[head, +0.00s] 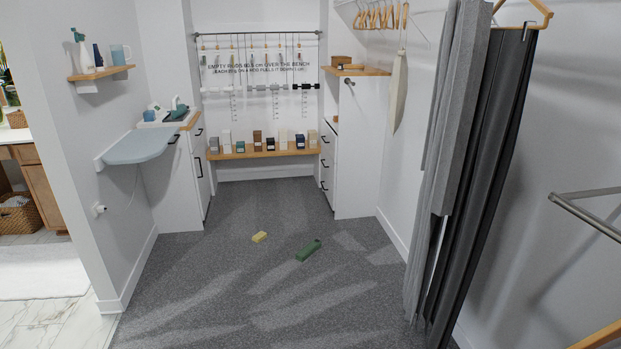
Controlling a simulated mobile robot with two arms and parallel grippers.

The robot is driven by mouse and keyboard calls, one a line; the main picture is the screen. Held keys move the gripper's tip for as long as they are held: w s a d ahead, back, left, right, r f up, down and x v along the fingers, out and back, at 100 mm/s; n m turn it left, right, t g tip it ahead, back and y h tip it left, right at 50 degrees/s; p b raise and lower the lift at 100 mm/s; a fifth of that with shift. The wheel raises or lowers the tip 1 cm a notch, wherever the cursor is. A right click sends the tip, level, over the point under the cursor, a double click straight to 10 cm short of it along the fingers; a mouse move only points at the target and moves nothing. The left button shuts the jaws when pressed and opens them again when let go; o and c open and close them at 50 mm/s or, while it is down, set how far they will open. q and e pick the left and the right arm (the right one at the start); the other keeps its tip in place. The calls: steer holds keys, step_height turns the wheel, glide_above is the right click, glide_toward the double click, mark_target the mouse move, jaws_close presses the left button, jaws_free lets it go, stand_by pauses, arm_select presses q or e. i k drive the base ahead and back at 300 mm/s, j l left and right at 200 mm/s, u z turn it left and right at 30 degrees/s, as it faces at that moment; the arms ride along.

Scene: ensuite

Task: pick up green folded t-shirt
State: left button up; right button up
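A green folded item (308,250), which looks like the green folded t-shirt, lies on the grey carpet near the middle of the room. A smaller yellow folded item (259,237) lies on the carpet to its left and slightly farther back, apart from it. Neither of my grippers shows in the head view.
A fold-down ironing board (141,147) juts from the left wall. Dark grey hanging garments (478,170) fill the right side. A wooden bench (263,153) with several small boxes stands at the back. The carpet (215,270) around the folded items is clear.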

mark_target(301, 255)
steer(key=i+z, duration=0.1)
steer(key=i, duration=1.95)
